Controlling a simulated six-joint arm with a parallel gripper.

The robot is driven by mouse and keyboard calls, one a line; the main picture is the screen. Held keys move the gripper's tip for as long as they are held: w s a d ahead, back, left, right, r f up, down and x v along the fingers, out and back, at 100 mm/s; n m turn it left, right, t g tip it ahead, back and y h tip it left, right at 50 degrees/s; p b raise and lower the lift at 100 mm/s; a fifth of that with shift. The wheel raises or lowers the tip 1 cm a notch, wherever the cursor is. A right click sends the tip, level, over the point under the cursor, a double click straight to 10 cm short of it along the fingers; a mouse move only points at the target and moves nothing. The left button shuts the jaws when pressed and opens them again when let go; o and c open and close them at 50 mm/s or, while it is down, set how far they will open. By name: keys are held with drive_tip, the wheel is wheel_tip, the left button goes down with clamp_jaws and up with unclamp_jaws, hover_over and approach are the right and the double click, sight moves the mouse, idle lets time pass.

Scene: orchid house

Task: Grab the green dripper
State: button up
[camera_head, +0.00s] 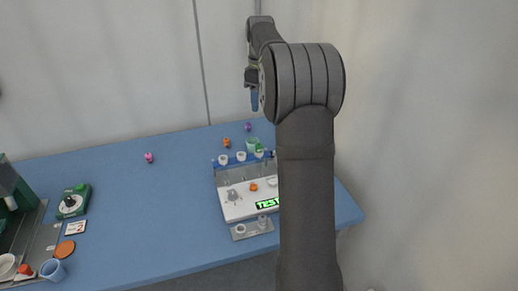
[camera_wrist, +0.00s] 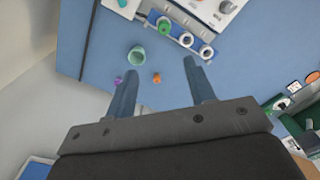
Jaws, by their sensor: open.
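The green dripper (camera_head: 259,151) sits at the right end of a row in a blue rack (camera_head: 215,165), beside white drippers (camera_head: 241,156). It also shows in the wrist view (camera_wrist: 165,27), near the top, beyond my fingertips. My gripper (camera_head: 254,98) is raised well above the back of the table in the head view. In the wrist view, my gripper (camera_wrist: 161,68) has its two blue fingers spread with nothing between them. The dripper lies apart from the fingers.
A pale green cup (camera_head: 253,144) stands behind the rack; it also shows in the wrist view (camera_wrist: 137,55). Small orange (camera_head: 227,143) and purple (camera_head: 248,127) figures stand nearby. A white station (camera_head: 235,207) stands in front of the rack. The blue table's (camera_head: 140,210) middle is mostly clear.

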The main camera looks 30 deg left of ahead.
hover_over(259, 145)
drive_tip(key=f, duration=0.7)
drive_tip(key=w+f, duration=0.1)
drive_tip(key=f, duration=0.3)
drive_tip(key=shift+f, duration=0.35)
drive_tip(key=shift+s+f, duration=0.25)
drive_tip(key=shift+f, duration=1.15)
drive_tip(key=shift+s+f, duration=0.2)
drive_tip(key=shift+f, duration=1.15)
drive_tip(key=c, duration=1.1)
